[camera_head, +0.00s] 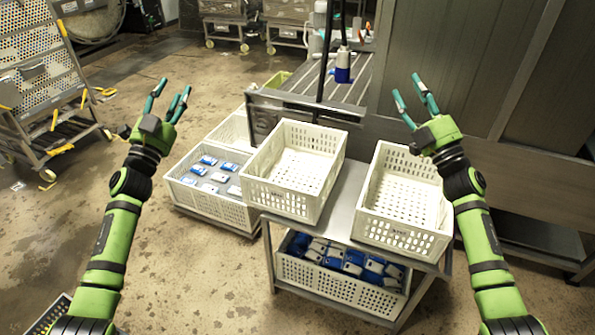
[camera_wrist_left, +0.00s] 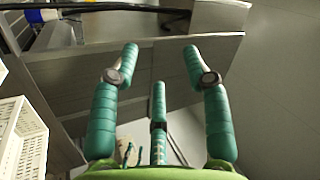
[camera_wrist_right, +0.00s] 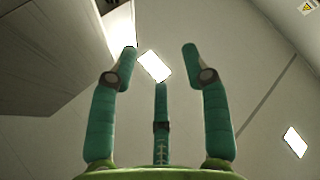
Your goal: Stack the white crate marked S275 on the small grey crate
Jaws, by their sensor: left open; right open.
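Two empty white crates sit side by side on a metal table: a left white crate (camera_head: 272,190) and a right white crate (camera_head: 405,237). The right one has a small dark mark on its front that I cannot read, so I cannot tell which is S275. A dark grey crate edge (camera_head: 50,318) shows at the bottom left, mostly cut off; I cannot tell whether it is the small grey crate. My left gripper (camera_head: 172,95) is open and empty, up and left of the crates. My right gripper (camera_head: 408,90) is open and empty, above and behind the right crate.
A white crate (camera_head: 335,285) of blue and white packs stands on the table's lower shelf. A slatted bench (camera_head: 312,88) and grey cabinet (camera_head: 470,60) stand behind.

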